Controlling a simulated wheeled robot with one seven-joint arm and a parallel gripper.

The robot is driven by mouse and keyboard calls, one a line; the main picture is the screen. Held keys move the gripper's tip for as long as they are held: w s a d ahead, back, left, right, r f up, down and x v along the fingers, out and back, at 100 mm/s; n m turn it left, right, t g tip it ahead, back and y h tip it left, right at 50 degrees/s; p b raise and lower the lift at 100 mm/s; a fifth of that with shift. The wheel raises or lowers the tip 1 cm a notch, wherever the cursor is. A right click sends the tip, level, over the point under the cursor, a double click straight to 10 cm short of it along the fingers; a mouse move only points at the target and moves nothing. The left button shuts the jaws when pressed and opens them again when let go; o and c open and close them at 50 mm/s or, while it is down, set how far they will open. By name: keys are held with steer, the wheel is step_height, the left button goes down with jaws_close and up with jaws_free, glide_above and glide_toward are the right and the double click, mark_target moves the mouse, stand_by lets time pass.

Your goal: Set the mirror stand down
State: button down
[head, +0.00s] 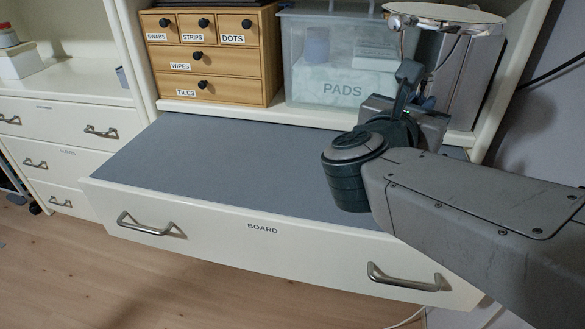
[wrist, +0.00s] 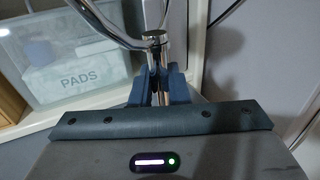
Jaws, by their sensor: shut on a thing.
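The mirror stand (head: 445,14) shows in the head view as a round, shiny disc seen nearly edge-on, high at the upper right. In the wrist view its chrome post (wrist: 154,58) stands upright below the curved rim. My gripper (head: 412,95) is shut on the post; its blue fingers (wrist: 160,92) close around it from both sides. The lower end of the stand is hidden behind my gripper and arm, so I cannot tell whether it touches anything. The grey board surface (head: 220,165) lies below and in front.
The board surface is clear to the left of my arm. Behind it are a wooden drawer box (head: 213,60) and a clear bin labelled PADS (head: 338,95), which also shows in the wrist view (wrist: 80,82). A wall (head: 545,130) bounds the right side.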

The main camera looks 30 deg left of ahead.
steer(key=shift+s+f+b, duration=0.15)
steer(key=shift+f+b, duration=0.05)
steer(key=shift+b, duration=0.1)
steer(key=shift+a+f, duration=0.15)
steer(key=w+a+f+b, duration=0.3)
steer(key=w+a+f, duration=0.2)
steer(key=a+f, duration=0.5)
steer(key=shift+w+f, duration=0.15)
steer(key=shift+f, duration=0.1)
steer(key=shift+f+b, duration=0.15)
steer(key=shift+b, duration=0.3)
steer(key=c, duration=1.4)
jaws_free()
